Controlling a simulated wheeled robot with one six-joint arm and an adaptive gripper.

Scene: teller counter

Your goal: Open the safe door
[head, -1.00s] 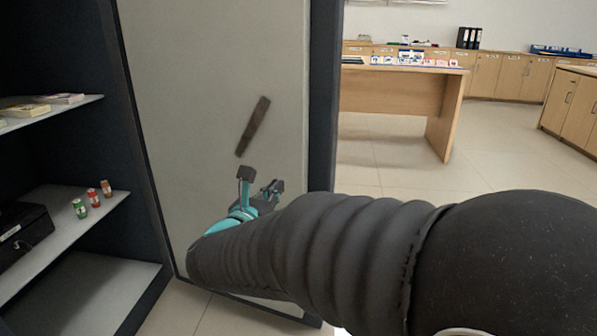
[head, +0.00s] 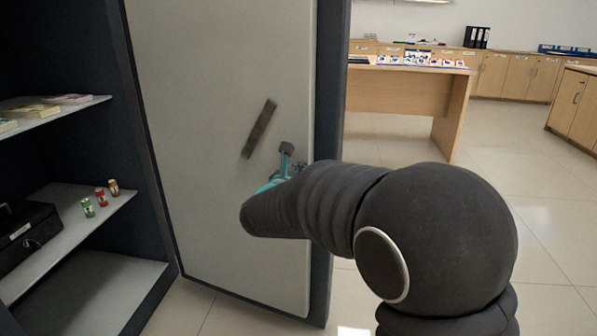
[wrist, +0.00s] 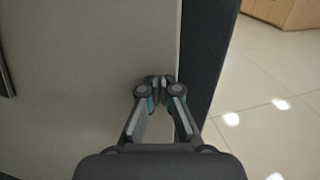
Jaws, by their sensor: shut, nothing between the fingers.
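The safe door (head: 215,90) stands swung open, its pale inner panel facing me and its dark edge (head: 329,150) on the right. A dark bar (head: 259,129) sits tilted on the panel. My gripper (head: 292,158) is in front of the panel near its right side, partly hidden by my arm. In the wrist view my gripper (wrist: 160,86) has its fingertips together and empty, near the border of the panel (wrist: 80,70) and the dark edge (wrist: 205,60). I cannot tell whether it touches the door.
The safe's shelves (head: 75,235) on the left hold a black box (head: 25,235), small coloured rolls (head: 101,196) and banknote bundles (head: 35,111). A wooden desk (head: 415,90) stands beyond the door. Tiled floor (head: 545,200) on the right is clear.

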